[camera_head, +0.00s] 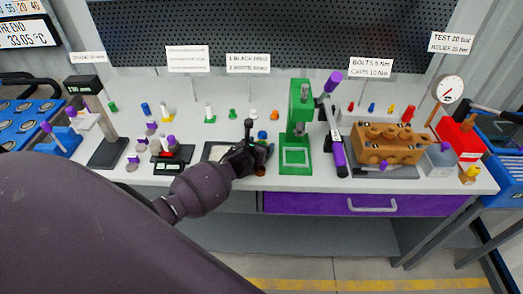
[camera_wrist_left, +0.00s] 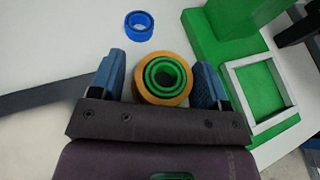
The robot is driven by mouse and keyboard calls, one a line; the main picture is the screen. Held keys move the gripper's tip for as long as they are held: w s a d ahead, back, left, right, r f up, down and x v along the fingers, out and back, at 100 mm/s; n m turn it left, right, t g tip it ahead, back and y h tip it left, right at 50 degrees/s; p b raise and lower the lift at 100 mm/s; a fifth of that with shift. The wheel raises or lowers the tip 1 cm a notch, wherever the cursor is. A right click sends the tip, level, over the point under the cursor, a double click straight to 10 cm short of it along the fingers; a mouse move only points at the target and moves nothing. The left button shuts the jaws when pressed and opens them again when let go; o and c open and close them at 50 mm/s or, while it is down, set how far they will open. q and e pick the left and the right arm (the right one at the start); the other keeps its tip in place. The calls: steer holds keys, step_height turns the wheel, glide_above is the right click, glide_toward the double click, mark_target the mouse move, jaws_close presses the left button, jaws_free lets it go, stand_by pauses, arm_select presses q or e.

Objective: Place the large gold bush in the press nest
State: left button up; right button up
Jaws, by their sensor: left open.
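A gold bush (camera_wrist_left: 164,99) with green rings inside its bore shows in the left wrist view, standing on the white bench. My left gripper (camera_wrist_left: 160,68) is open, with one blue finger on each side of the bush; I cannot tell whether they touch it. In the head view the left gripper (camera_head: 260,150) is over the bench, left of the green press (camera_head: 300,115), and mostly hides the bush. The press nest is a pale square frame on the press's green base (camera_wrist_left: 288,125), to the right of the gripper, and looks empty. My right gripper is not in view.
A small blue ring (camera_wrist_left: 139,26) lies beyond the bush. A purple-handled lever (camera_head: 338,155) and a bronze pump block (camera_head: 387,144) are right of the press. A black device (camera_head: 171,157) is to the left.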

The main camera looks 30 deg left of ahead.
arm_select(q)
steer(key=shift+w, duration=0.15)
steer(key=shift+c, duration=0.3)
steer(key=c, duration=1)
steer(key=shift+o, duration=0.2)
steer(key=shift+r, duration=0.1)
